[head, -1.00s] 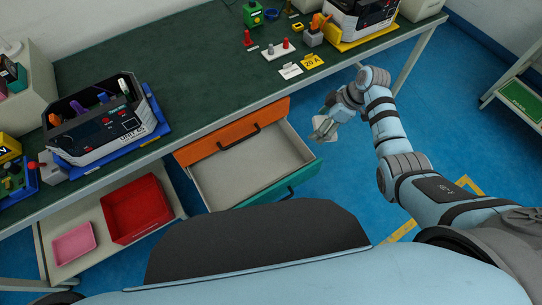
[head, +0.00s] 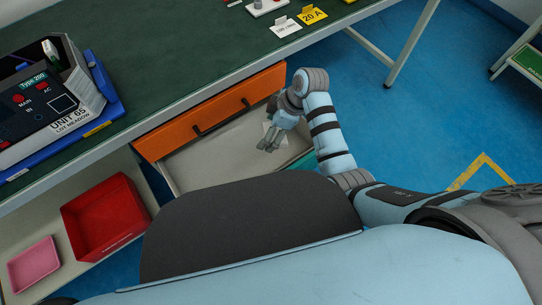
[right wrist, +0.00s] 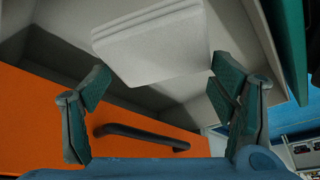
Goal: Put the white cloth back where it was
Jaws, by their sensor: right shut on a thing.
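My right gripper (head: 270,143) is over the right part of the open drawer (head: 215,165), which has an orange front and a pale grey inside. The right wrist view shows the gripper (right wrist: 160,85) shut on the folded white cloth (right wrist: 152,45), held between its fingertips. In the head view only a small pale part of the cloth shows beside the fingers. The drawer's inside and orange panel (right wrist: 60,105) lie beyond the cloth in the wrist view. I cannot tell whether the cloth touches the drawer floor. My left gripper is not in view.
The green bench top (head: 180,50) lies above the drawer, with a Unit 65 tester (head: 60,110) at left and a yellow 20 A card (head: 312,15) near its edge. A red bin (head: 105,215) and a pink tray (head: 35,265) sit on the lower shelf.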

